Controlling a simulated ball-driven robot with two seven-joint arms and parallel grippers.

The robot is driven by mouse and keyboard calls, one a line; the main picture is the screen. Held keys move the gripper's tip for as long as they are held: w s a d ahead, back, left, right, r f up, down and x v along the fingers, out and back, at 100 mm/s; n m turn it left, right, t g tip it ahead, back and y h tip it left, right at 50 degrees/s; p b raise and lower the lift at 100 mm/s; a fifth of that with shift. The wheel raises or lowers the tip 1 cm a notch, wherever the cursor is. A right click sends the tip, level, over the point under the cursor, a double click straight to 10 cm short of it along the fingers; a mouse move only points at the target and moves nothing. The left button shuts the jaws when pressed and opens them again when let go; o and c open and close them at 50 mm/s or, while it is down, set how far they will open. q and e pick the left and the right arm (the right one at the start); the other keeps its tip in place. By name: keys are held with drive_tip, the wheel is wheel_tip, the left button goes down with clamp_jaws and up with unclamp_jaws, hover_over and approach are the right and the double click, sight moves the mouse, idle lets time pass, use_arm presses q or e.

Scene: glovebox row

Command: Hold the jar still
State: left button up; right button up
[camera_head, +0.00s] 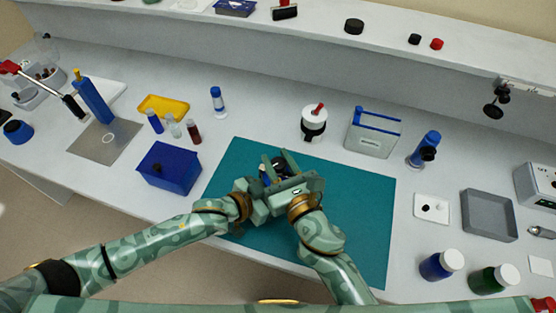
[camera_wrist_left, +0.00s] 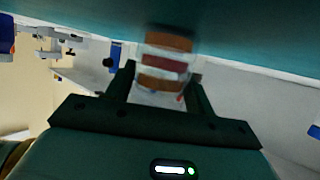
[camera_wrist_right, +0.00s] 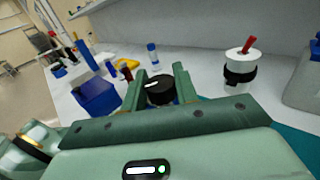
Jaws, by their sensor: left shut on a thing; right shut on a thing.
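The jar (camera_wrist_left: 167,64) is small and clear, with brown and red bands. It stands between the fingers of my left gripper (camera_wrist_left: 162,82), which is shut on its body. A round black lid (camera_wrist_right: 160,90) with a white mark sits between the fingers of my right gripper (camera_wrist_right: 159,76), which is shut on it. In the head view my right gripper (camera_head: 276,167) is over the teal mat (camera_head: 345,215), with my left gripper close beside it. The grippers hide most of the jar there. Whether lid and jar are fully joined cannot be told.
A blue bin (camera_head: 168,168) and several small vials (camera_head: 173,126) stand left of the mat. A white container with a black band (camera_head: 313,122) is behind it. A grey tray (camera_head: 489,215) and two lidded bottles, one blue (camera_head: 438,266), are at right. The mat's right part is clear.

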drive_tip(key=o, duration=1)
drive_tip(key=shift+s+d, duration=0.15)
drive_tip(key=shift+s, duration=0.2)
drive_tip(key=v, duration=1.1)
drive_tip(key=shift+s, duration=0.15)
drive_tip(key=shift+c, duration=0.2)
